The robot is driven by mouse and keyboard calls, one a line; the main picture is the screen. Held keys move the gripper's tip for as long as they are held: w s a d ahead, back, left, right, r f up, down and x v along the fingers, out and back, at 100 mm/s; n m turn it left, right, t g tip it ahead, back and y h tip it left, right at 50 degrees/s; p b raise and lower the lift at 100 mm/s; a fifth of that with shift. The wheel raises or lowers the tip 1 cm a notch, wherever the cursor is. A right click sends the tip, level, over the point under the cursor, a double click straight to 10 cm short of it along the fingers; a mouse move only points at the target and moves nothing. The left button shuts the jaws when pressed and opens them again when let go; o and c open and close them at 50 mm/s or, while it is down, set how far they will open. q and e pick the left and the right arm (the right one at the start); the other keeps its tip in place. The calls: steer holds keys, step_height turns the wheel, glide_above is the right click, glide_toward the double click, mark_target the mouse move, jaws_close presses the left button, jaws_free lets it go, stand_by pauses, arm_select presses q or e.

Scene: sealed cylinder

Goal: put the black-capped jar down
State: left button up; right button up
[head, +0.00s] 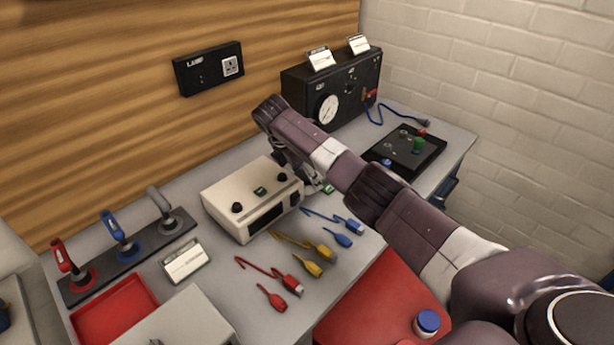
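My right arm reaches in from the lower right over the bench. Its gripper (318,184) hangs low beside the cream box and is mostly hidden behind my own forearm. I cannot tell whether its fingers are open or shut, or whether they hold anything. I cannot make out a black-capped jar anywhere in the head view. A jar with a blue cap (428,321) stands on a red surface (372,302) at the bottom right. My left gripper is not in view.

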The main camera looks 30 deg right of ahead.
steer(key=o, duration=0.3)
steer(key=shift+r, duration=0.1)
steer(key=b+v, duration=0.1)
steer(key=v, duration=1.1)
steer(key=shift+b, duration=0.4)
